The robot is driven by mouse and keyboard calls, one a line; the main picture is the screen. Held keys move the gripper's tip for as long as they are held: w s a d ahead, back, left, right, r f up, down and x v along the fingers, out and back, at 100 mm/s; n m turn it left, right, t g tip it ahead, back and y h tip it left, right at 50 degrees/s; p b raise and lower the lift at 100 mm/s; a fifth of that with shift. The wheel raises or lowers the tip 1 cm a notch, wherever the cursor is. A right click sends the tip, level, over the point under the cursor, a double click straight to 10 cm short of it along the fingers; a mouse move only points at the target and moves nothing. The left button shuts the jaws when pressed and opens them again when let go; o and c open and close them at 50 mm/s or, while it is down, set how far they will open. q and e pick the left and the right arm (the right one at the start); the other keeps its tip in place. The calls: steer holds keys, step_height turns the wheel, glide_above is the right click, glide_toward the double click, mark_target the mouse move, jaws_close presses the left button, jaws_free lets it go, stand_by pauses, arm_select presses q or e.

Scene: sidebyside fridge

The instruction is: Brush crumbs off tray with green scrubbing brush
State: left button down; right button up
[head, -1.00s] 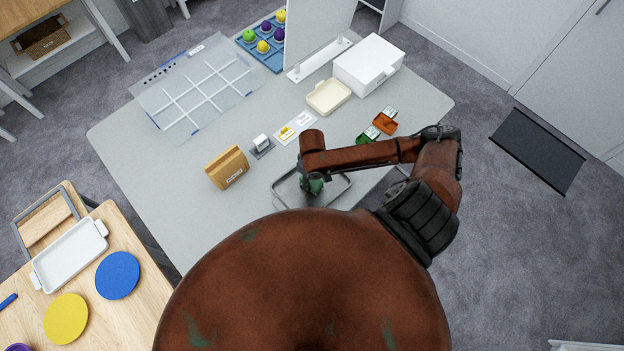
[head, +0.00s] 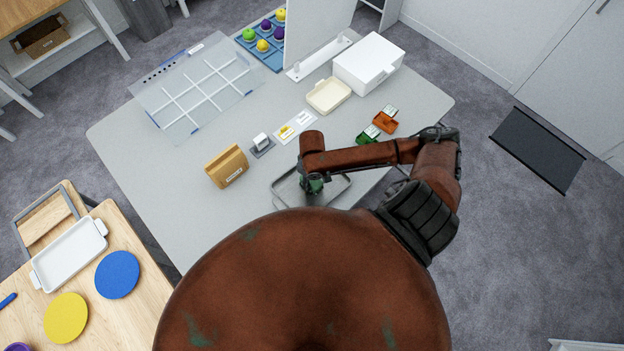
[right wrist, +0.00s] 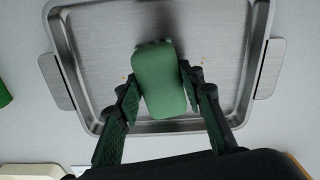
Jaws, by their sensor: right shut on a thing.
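The metal tray (head: 338,194) lies on the grey table, partly hidden in the head view by my own body and right arm. In the right wrist view the tray (right wrist: 225,60) shows its raised rim and side handles. A few small orange-brown crumbs (right wrist: 124,79) show on its surface beside the brush. My right gripper (right wrist: 165,95) is shut on the green scrubbing brush (right wrist: 160,78), which is over the tray's floor near one long rim. Whether the brush touches the tray cannot be told. In the head view my right gripper (head: 312,186) is over the tray's left part. My left gripper is not in view.
A tan block-like holder (head: 227,167) stands left of the tray. Green (head: 367,134) and orange (head: 384,123) small containers, a cream dish (head: 328,95) and a white box (head: 368,64) stand behind it. A clear gridded sheet (head: 195,88) lies at the back left.

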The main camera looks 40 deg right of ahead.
steer(key=shift+f+p, duration=0.25)
steer(key=shift+p, duration=0.05)
stand_by(0.9)
steer(key=shift+s+d+r, duration=0.15)
steer(key=shift+s+d, duration=0.5)
steer(key=shift+d, duration=0.25)
steer(key=shift+s+d+f, duration=0.2)
steer(key=shift+s+d, duration=0.4)
steer(key=shift+d, duration=0.2)
steer(key=shift+w, duration=0.15)
steer(key=shift+c, duration=0.4)
steer(key=shift+w+a+r, duration=0.1)
steer(key=shift+w+a, duration=0.2)
steer(key=shift+w, duration=0.35)
steer(key=shift+w+a+r, duration=0.1)
steer(key=shift+w+a, duration=0.2)
steer(key=shift+w, duration=0.35)
steer(key=shift+w+a+f, duration=0.1)
steer(key=shift+w+a, duration=0.25)
steer(key=shift+w, duration=0.2)
steer(key=shift+w+a+f, duration=0.1)
steer(key=shift+w+a, duration=0.2)
steer(key=shift+w, duration=0.2)
